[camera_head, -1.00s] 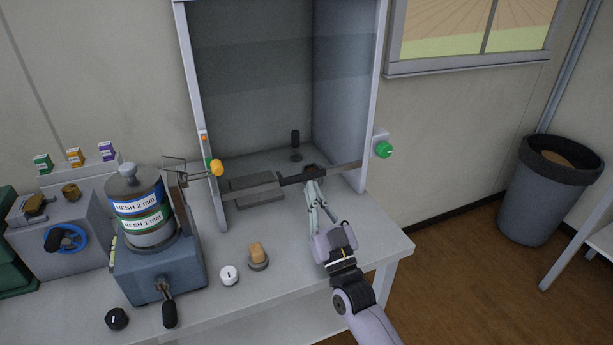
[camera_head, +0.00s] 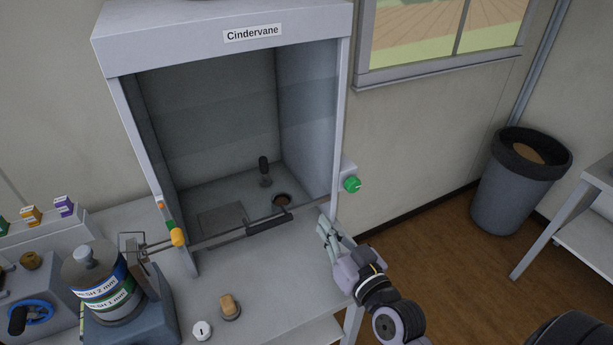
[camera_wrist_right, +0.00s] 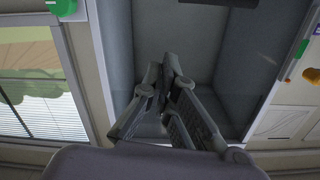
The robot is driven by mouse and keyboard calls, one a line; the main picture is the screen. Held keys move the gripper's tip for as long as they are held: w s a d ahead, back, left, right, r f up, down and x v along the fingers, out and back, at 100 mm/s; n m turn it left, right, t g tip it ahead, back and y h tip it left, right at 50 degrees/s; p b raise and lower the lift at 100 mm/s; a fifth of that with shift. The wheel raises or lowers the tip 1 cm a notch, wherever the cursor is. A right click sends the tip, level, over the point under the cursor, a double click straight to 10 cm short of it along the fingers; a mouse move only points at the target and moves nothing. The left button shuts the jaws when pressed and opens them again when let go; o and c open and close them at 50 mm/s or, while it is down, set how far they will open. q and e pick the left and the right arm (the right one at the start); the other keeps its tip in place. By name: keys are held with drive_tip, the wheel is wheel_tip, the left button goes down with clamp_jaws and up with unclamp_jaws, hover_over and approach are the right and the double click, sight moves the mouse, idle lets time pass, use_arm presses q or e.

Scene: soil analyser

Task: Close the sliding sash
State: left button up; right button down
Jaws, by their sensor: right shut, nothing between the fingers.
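The grey cabinet labelled Cindervane (camera_head: 222,48) stands on the bench. Its sliding sash shows as a thin bar low across the front, with a black handle (camera_head: 268,222) right of its middle. A narrow gap shows between this bar and the bench top. My right gripper (camera_head: 322,220) is shut and empty, in front of the cabinet's right post and to the right of the handle, apart from it. In the right wrist view the closed fingers (camera_wrist_right: 172,68) point toward the cabinet, and a dark bar (camera_wrist_right: 232,5) shows at the top edge. My left gripper is out of view.
A green knob (camera_head: 352,184) is on the cabinet's right side. A yellow-tipped arm (camera_head: 177,236) is at the left post. A bin (camera_head: 518,185) stands right.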

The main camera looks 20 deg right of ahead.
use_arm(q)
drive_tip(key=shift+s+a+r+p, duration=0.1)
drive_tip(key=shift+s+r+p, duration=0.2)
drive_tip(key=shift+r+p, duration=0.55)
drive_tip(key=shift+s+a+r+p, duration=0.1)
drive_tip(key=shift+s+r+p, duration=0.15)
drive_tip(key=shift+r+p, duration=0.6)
use_arm(e)
drive_tip(key=w+a+f, duration=0.1)
drive_tip(key=w+f, duration=0.2)
drive_tip(key=w, duration=0.6)
drive_tip(key=shift+w+a+f, duration=0.25)
drive_tip(key=shift+w+f, duration=0.15)
use_arm(q)
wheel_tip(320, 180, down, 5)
drive_tip(key=b, duration=0.5)
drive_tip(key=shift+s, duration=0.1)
use_arm(e)
wheel_tip(320, 180, down, 7)
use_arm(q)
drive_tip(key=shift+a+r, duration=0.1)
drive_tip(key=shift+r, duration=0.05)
